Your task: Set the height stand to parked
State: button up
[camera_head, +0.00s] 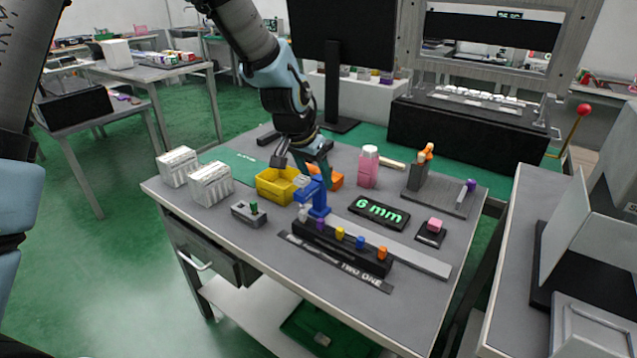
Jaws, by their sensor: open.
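No part is legibly labelled as the height stand, so I cannot tell for certain which fixture it is. A blue upright piece (318,198) stands near the left end of a black block with coloured knobs (345,246). A grey upright block with an orange top (418,175) stands on a grey plate farther right.
A yellow bin (277,186), white boxes (210,184), a small grey switch box (248,213), a pink bottle (368,167) and a pink button (434,226) crowd the table. A monitor (342,45) stands behind.

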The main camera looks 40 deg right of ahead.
aim_at(319, 197)
jog(key=shift+x, duration=2.05)
grip_shut()
